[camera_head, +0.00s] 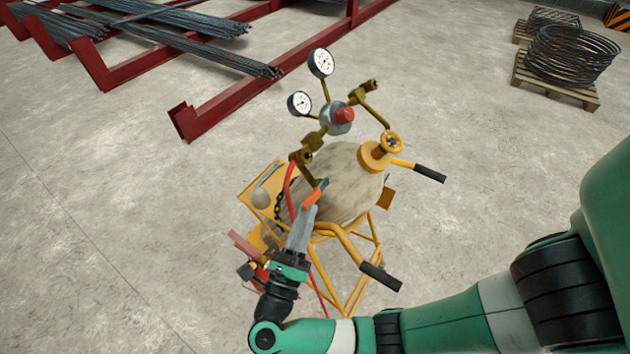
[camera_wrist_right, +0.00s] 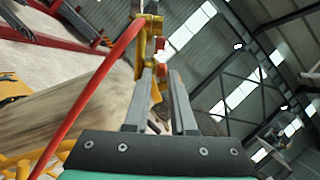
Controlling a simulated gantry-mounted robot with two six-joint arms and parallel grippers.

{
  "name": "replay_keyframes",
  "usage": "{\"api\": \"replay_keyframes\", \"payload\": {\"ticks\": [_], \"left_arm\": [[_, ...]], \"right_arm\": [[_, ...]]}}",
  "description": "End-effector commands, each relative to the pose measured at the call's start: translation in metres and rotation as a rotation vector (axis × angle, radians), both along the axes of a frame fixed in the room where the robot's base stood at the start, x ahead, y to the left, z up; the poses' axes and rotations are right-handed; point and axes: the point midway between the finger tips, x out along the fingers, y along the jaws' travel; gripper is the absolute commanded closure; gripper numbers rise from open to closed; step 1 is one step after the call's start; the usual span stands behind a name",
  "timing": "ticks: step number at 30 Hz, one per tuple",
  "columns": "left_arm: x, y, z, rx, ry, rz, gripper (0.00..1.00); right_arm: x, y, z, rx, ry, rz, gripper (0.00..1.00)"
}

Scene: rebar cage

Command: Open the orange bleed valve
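A beige tank (camera_head: 345,180) stands in a yellow tubular cart, with brass valve fittings and gauges on top. The bleed valve's orange lever (camera_head: 316,195) shows below the brass fittings at the tank's left side. My right gripper (camera_head: 311,205) reaches up to it from below. In the right wrist view the two grey fingers (camera_wrist_right: 161,78) stand apart. Orange parts (camera_wrist_right: 162,68) of the valve show at and just beyond the fingertips, beneath a brass fitting (camera_wrist_right: 150,45). Whether the fingers touch the lever I cannot tell. My left gripper is not in view.
A red hose (camera_head: 289,190) runs close beside the gripper. A regulator with a red knob (camera_head: 344,115), two gauges (camera_head: 321,63) and a yellow handwheel (camera_head: 392,141) sit above. Black cart grips (camera_head: 381,277) jut out near my arm.

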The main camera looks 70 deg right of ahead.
Motion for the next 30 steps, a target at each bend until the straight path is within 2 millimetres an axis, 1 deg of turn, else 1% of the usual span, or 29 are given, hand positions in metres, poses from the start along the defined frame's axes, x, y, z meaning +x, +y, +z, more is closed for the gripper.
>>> {"api": "replay_keyframes", "payload": {"ticks": [1, 6, 9, 11, 15, 20, 21, 23, 24, 25, 30], "left_arm": [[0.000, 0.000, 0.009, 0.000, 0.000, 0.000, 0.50], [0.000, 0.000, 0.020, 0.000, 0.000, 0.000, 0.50], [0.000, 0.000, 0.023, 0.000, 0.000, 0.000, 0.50], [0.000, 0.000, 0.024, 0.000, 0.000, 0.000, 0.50], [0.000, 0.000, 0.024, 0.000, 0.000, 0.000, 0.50], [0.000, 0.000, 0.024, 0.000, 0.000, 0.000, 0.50], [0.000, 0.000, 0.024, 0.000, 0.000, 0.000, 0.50], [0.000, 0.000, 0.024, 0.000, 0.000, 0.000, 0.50], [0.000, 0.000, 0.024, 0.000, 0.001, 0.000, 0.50], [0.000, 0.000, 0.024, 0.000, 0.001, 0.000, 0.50], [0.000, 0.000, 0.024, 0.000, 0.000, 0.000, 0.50]], "right_arm": [[-0.001, -0.013, 0.008, 0.000, 0.000, -0.005, 0.76], [-0.001, -0.048, 0.018, 0.001, 0.000, -0.005, 0.76], [0.000, -0.062, 0.021, 0.000, -0.001, -0.004, 0.76], [0.000, -0.068, 0.023, 0.000, 0.000, -0.003, 0.76], [0.001, -0.074, 0.023, 0.000, 0.000, 0.000, 0.76], [0.001, -0.073, 0.023, 0.000, -0.001, 0.000, 0.76], [0.001, -0.073, 0.023, 0.000, -0.001, 0.000, 0.78], [0.001, -0.073, 0.023, 0.000, -0.001, 0.000, 0.89], [0.001, -0.073, 0.023, 0.000, -0.001, 0.000, 0.96], [0.001, -0.073, 0.023, 0.000, -0.001, 0.000, 1.00], [0.001, -0.073, 0.023, 0.000, -0.001, 0.000, 1.00]]}}
